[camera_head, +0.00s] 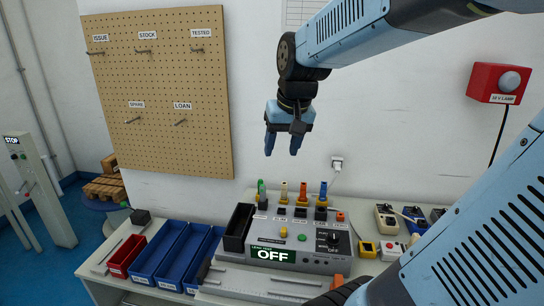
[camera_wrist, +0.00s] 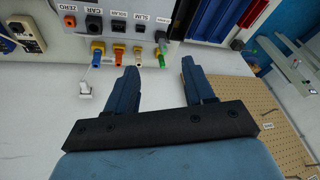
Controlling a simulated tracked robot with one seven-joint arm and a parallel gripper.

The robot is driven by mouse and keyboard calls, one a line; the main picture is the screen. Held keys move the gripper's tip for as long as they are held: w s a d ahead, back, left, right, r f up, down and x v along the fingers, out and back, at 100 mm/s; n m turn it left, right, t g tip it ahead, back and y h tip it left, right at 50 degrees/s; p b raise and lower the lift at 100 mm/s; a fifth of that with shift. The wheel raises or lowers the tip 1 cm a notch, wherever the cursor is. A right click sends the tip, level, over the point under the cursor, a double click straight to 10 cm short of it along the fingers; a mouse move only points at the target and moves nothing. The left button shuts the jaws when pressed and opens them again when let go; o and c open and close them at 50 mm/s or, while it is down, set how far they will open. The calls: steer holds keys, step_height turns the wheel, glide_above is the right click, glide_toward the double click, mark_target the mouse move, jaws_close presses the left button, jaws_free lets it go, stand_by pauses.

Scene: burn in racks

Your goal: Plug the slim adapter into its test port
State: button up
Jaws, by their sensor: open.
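My gripper (camera_head: 282,149) is open and empty, its fingers pointing down, high above the back of the test box (camera_head: 312,262). No label on the adapters is readable, so I cannot tell for certain which is the slim one. The gripper fingers (camera_wrist: 158,68) are apart from all adapters.
The box's display (camera_head: 272,254) reads OFF. A black bin (camera_head: 238,228), blue trays (camera_head: 176,255) and a red tray (camera_head: 124,256) lie left. Several small devices (camera_head: 388,218) lie right. A pegboard (camera_head: 160,90) and wall socket (camera_head: 337,162) are behind. Space around the gripper is clear.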

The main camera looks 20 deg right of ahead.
steer(key=w+d+f+m+g, duration=0.1)
steer(key=w+d+f, duration=0.1)
steer(key=w, duration=0.3)
steer(key=w+d+f+m+g, duration=0.1)
steer(key=w+d+f, duration=0.2)
steer(key=w, duration=0.3)
steer(key=m+g, duration=0.2)
steer(key=m, duration=0.1)
glide_above(283, 188)
steer(key=w, duration=0.1)
step_height(283, 188, down, 9)
steer(key=f, duration=1.3)
steer(key=shift+d+f, duration=0.2)
steer(key=shift+d, duration=0.2)
jaws_close()
